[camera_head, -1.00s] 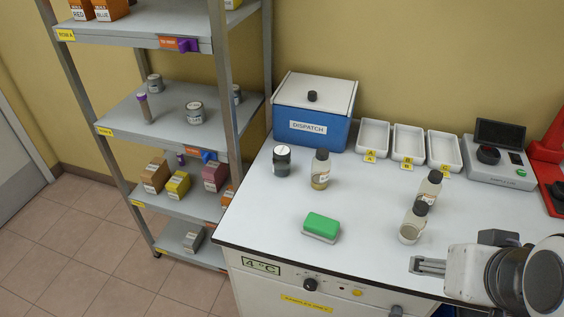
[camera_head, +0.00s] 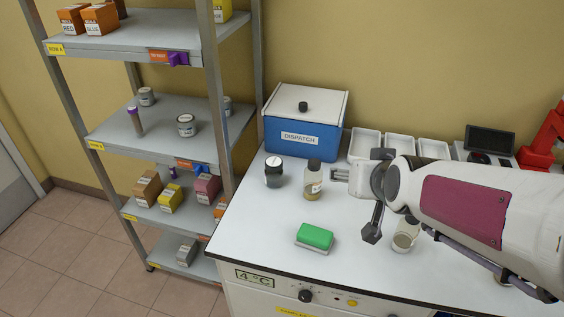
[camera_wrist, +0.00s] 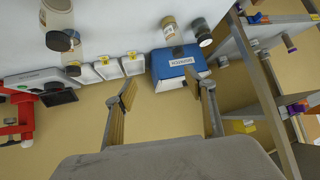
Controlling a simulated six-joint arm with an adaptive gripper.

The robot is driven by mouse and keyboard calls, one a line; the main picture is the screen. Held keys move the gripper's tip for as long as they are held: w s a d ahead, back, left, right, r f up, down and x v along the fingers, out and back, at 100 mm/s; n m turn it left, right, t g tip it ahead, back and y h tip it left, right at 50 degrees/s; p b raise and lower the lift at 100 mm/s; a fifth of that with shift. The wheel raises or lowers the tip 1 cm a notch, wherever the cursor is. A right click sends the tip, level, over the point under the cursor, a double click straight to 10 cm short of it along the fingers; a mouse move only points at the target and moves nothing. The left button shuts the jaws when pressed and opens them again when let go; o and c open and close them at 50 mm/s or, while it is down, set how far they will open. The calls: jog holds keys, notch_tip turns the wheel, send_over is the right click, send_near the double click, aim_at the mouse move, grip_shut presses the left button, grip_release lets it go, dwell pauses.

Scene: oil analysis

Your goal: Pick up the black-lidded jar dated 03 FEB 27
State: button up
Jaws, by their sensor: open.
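A short dark jar (camera_head: 274,177) stands upright on the white bench in front of the dispatch box; its lid looks black with a pale top. It also shows in the wrist view (camera_wrist: 200,28). Beside it on the right stands a taller black-capped bottle (camera_head: 312,185) with yellowish contents, also in the wrist view (camera_wrist: 169,27). No date is readable on either. My gripper (camera_head: 339,174) is open and empty, just right of the yellowish bottle in the head view. In the wrist view its two fingers (camera_wrist: 168,88) are spread wide with nothing between them.
A blue dispatch box (camera_head: 298,140) stands behind the jar. White trays (camera_head: 398,147) are right of it, partly behind my arm. A green sponge (camera_head: 315,236) lies in front. Another bottle (camera_head: 405,236) is half hidden under my arm. A grey shelf rack (camera_head: 125,148) stands left.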

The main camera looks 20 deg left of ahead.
jog(key=w+a+f+t+y, duration=0.1)
jog(key=w+a+f, duration=0.2)
jog(key=w+a, duration=0.15)
jog(key=w+a+f+t, duration=0.1)
jog(key=w+a+f, duration=0.15)
jog(key=a, duration=0.35)
jog(key=n+t+y, duration=0.1)
jog(key=n, duration=0.1)
send_near(275, 168)
jog(key=w, duration=0.4)
jog(key=shift+a+f+t, duration=0.15)
jog(key=shift+a+f, duration=0.25)
jog(key=shift+f, duration=0.2)
jog(key=shift+a+f+t, duration=0.15)
jog(key=shift+a+f, duration=0.25)
jog(key=shift+f, duration=0.15)
jog(key=shift+w, duration=0.1)
jog(key=shift+x, duration=1.25)
jog(key=shift+w, duration=0.1)
jog(key=shift+x, duration=2.5)
jog(key=shift+a+r, duration=0.1)
jog(key=shift+a, duration=0.1)
jog(key=shift+c, duration=0.4)
